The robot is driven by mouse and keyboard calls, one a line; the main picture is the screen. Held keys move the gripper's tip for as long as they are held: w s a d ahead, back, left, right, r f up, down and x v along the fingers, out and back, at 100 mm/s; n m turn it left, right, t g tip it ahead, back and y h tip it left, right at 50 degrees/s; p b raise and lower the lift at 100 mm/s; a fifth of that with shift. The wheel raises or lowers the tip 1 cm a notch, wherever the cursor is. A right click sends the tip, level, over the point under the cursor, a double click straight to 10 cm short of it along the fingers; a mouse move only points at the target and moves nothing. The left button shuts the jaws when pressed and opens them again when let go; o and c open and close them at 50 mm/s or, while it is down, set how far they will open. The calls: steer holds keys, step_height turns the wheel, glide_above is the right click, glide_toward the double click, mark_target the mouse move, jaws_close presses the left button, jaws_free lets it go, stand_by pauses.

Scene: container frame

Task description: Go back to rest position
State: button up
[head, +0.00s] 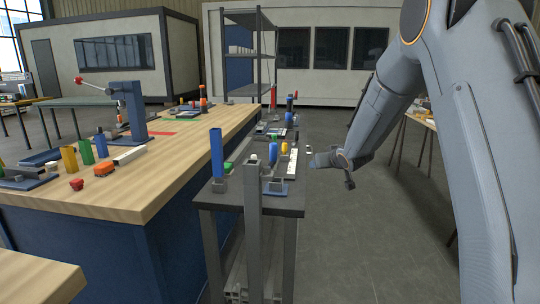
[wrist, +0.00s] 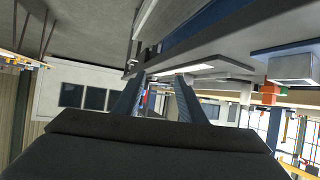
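My gripper (wrist: 161,78) shows in the wrist view with its two blue-grey fingers apart, and nothing is seen between them except the distant background. In the head view my grey arm comes down on the right and the gripper (head: 317,160) hangs in the air just right of the narrow dark side table (head: 287,205). It is small there and its fingers are hard to make out. No held object shows in either view.
A wooden-topped workbench (head: 130,192) with colored cylinders stands left. A grey post (head: 253,235) rises in front. The floor (head: 370,245) right of the side table is clear.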

steer(key=s+f+m+g+h+p, duration=0.1)
steer(key=s+g, duration=0.5)
steer(key=s, duration=1.9)
steer(key=s+f+m+g+h+p, duration=0.1)
steer(key=s+f+g+p, duration=0.2)
steer(key=s, duration=2.2)
steer(key=g, duration=0.3)
steer(key=shift+s, duration=0.35)
